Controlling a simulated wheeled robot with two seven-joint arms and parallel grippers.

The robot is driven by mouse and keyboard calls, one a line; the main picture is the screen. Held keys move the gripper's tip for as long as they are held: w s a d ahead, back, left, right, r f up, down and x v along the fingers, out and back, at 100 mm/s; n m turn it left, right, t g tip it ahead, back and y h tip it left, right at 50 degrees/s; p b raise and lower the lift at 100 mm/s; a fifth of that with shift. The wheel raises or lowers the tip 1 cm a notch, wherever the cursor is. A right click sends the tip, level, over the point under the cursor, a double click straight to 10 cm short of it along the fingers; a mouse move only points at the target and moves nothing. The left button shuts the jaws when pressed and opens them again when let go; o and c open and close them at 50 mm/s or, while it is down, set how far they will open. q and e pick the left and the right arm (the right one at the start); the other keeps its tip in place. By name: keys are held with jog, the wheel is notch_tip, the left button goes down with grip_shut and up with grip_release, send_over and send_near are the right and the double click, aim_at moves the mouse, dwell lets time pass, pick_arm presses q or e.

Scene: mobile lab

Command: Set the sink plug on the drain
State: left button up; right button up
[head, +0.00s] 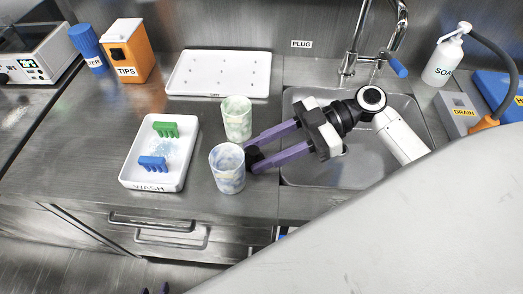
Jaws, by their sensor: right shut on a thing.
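My right gripper (251,155) reaches left from over the sink (300,177), its purple fingers close beside the two cups. It is shut on a small dark thing (254,154) between the fingertips, which looks like the sink plug, though its shape is mostly hidden. The PLUG label (301,43) is on the back wall, with no plug seen under it. The sink's drain hole is not visible; my right arm covers much of the basin.
A marbled blue cup (227,170) and a greenish cup (237,120) stand by the fingertips. Left of them is the WASH tray (187,180) with two racks. A white drying board (219,73), faucet (355,55), soap bottle (442,62) and DRAIN box (460,115) surround the sink.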

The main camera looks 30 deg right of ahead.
jog(key=shift+f, duration=0.2)
jog(key=o, duration=1)
jog(key=shift+r, duration=0.1)
